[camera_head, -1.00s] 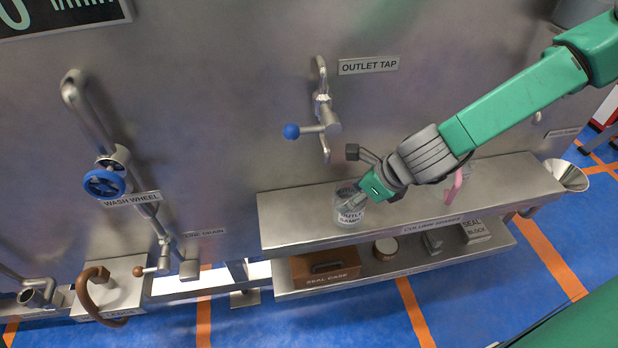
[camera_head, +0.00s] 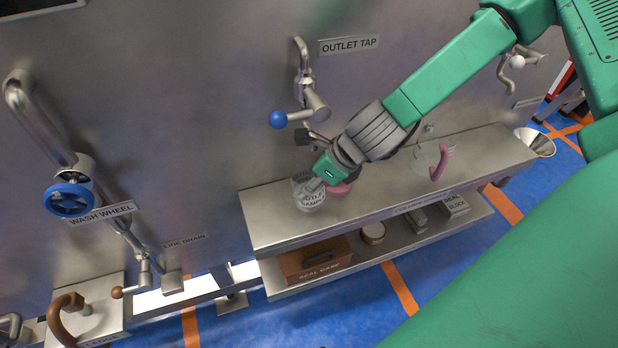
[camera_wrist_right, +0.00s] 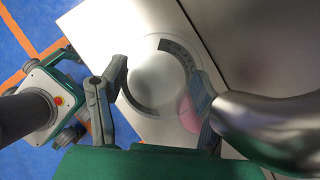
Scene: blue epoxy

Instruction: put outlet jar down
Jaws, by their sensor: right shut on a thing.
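My right gripper (camera_head: 316,183) is shut on the jar from above and from the right. In the right wrist view the jar (camera_wrist_right: 152,75) shows as a round clear shape between the two fingers. The jar looks upright at the shelf top; I cannot tell whether its base touches the shelf. My left gripper is not in view.
A clear vessel with a pink handle (camera_head: 440,163) stands further right. The lower shelf holds a brown seal case (camera_head: 312,262) and a seal block (camera_head: 455,206). The shelf's left end is clear.

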